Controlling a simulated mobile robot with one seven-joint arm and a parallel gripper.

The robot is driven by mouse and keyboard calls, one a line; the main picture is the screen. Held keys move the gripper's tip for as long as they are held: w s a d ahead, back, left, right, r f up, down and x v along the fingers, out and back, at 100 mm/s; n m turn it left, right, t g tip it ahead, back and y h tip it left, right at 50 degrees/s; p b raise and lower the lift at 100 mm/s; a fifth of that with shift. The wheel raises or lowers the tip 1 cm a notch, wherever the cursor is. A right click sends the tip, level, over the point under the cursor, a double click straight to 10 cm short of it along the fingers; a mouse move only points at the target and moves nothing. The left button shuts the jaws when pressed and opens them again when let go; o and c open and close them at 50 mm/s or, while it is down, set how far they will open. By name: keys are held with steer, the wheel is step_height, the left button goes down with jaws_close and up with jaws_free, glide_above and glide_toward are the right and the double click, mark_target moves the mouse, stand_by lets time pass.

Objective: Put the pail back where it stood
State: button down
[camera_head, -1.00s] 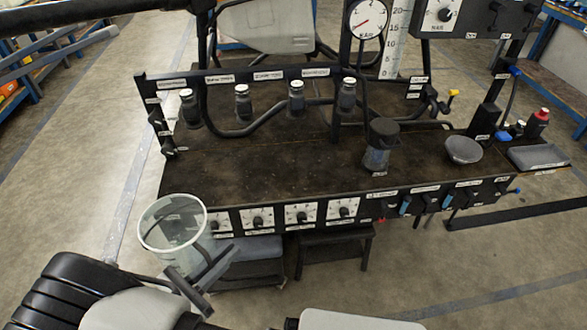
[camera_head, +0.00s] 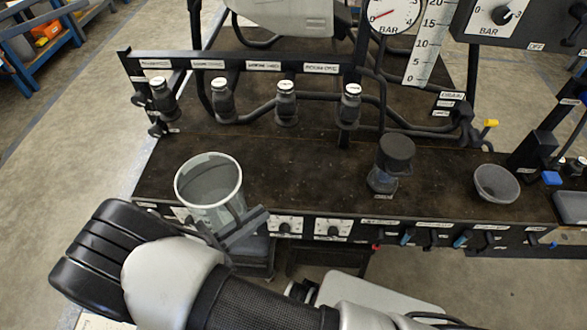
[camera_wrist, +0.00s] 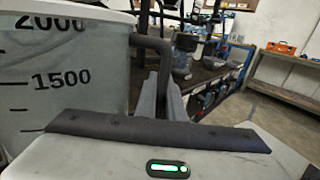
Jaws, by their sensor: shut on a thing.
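The pail (camera_head: 208,185) is a translucent, upright container with a pale rim. In the head view it appears in front of the bench's left front part; I cannot tell whether it touches the bench. In the wrist view the pail (camera_wrist: 60,85) fills the left side, with volume marks 1500 and 2000 and a dark handle. My gripper (camera_head: 240,230) is shut on the pail's handle at its right front side. In the wrist view my gripper (camera_wrist: 160,98) has its fingers by the handle. The spot where the pail stood is not marked in view.
The dark bench top (camera_head: 290,180) is clear in the middle. A dark-capped jar (camera_head: 390,165) and a grey bowl (camera_head: 496,184) stand to the right. Several valves hang from a rail (camera_head: 240,66) behind. Dials and labels line the front edge.

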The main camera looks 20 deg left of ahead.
steer(key=shift+f+b+x, duration=0.4)
steer(key=shift+f+x, duration=0.15)
steer(key=shift+x, duration=2.55)
steer(key=shift+f+b+x, duration=0.35)
steer(key=shift+f+x, duration=0.2)
steer(key=shift+x, duration=2.6)
steer(key=shift+f+b+x, duration=0.4)
steer(key=shift+f+x, duration=0.2)
steer(key=shift+x, duration=2.5)
steer(key=shift+f, duration=0.1)
steer(key=shift+f, duration=0.15)
steer(key=c, duration=1.9)
jaws_free()
steer(key=shift+o, duration=0.2)
